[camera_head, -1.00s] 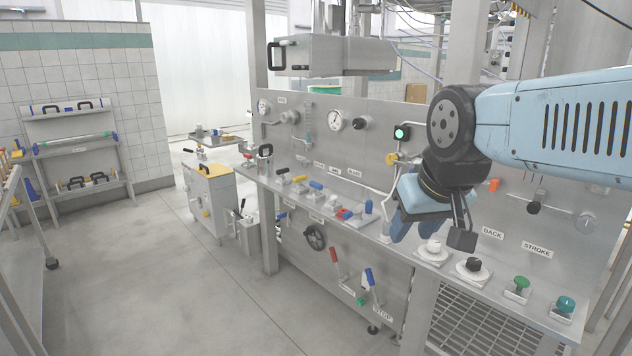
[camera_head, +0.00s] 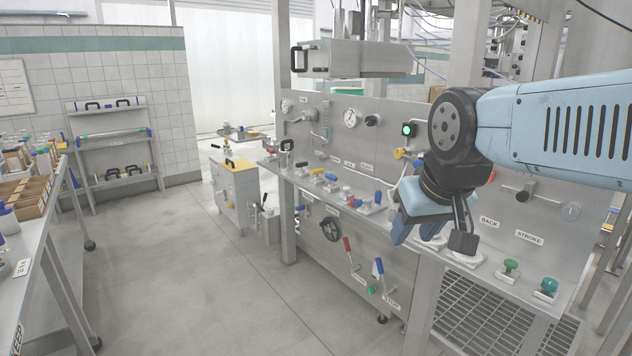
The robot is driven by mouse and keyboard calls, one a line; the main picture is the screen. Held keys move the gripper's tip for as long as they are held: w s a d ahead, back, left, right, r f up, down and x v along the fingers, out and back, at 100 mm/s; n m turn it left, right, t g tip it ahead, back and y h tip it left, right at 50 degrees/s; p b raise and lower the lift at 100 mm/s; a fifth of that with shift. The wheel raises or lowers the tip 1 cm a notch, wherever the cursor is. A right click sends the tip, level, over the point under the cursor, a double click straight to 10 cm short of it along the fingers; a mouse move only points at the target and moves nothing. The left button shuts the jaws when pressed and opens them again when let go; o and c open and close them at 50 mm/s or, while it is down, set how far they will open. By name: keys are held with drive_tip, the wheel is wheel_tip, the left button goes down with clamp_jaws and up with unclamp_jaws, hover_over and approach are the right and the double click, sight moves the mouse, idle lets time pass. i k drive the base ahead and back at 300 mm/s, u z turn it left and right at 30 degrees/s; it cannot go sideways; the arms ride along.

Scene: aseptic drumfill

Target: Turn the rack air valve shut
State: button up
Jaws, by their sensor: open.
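My gripper (camera_head: 402,228) hangs from my blue arm in front of the right part of the grey control panel, over the ledge; its jaws are open and seem empty. None of the valves is clearly marked as the rack air valve. A yellow-handled valve (camera_head: 399,153) sits on a pipe on the panel, left of my wrist and beside a green light (camera_head: 407,129). A red lever (camera_head: 347,244) and a blue lever (camera_head: 379,266) stand below the ledge. A black handwheel (camera_head: 330,229) is left of them. My gripper and wrist hide part of the panel and ledge.
A row of small coloured handles lines the ledge, with a green knob (camera_head: 511,265) and a teal knob (camera_head: 548,287) at right. A bench (camera_head: 42,232) with brown boxes is at left. A grey cart (camera_head: 237,187) stands further back. The floor between is clear.

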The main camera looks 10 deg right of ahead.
sight(333, 178)
drive_tip(key=u, duration=0.4)
drive_tip(key=k, duration=1.4)
drive_tip(key=u, duration=0.45)
drive_tip(key=i, duration=1.5)
drive_tip(key=z, duration=0.85)
drive_tip(key=i, duration=0.75)
drive_tip(key=z, duration=0.3)
